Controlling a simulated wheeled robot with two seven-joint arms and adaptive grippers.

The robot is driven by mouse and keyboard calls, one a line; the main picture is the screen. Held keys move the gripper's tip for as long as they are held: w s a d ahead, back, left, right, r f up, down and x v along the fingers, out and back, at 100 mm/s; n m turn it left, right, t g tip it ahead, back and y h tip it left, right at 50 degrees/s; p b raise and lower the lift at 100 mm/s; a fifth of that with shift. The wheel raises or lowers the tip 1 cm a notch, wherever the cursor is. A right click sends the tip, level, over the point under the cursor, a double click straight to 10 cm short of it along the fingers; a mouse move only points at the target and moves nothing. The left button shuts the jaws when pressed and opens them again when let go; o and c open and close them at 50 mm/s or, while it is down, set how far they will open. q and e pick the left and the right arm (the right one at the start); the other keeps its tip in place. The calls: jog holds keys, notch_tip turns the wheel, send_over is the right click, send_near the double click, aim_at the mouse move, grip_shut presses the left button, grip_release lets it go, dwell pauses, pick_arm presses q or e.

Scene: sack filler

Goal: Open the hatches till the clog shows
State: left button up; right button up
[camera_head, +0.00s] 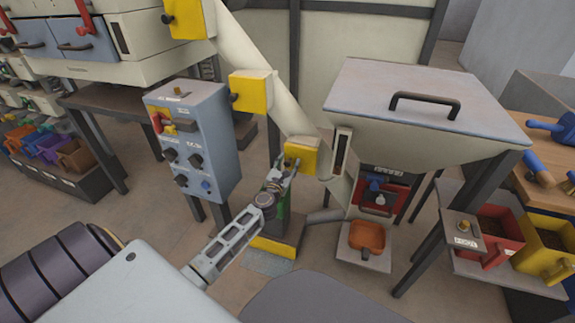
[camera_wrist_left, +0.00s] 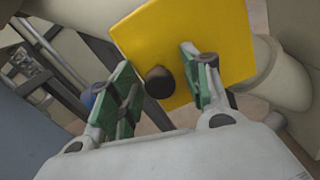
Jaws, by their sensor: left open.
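A pale slanted chute (camera_head: 232,45) carries yellow hatches with black knobs: a top one (camera_head: 187,18), a middle one (camera_head: 251,92) and a lowest one (camera_head: 302,156). All three plates appear to lie against the chute. My left gripper (camera_head: 283,170) is at the lowest hatch, open. In the left wrist view, its green-padded fingers (camera_wrist_left: 158,66) stand either side of the black knob (camera_wrist_left: 160,82) on the yellow plate (camera_wrist_left: 185,40); I see a gap between the fingers and the knob. No clog shows. My right gripper is out of view.
A blue-grey control box (camera_head: 190,135) with knobs and a red-handled switch stands left of the chute. A lidded hopper (camera_head: 425,100) stands right, with an orange scoop-like tray (camera_head: 367,236) below. Red (camera_head: 498,232) and yellow (camera_head: 545,248) bins sit far right.

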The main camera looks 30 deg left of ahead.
pick_arm(q)
jog(key=shift+c, duration=0.3)
grip_shut()
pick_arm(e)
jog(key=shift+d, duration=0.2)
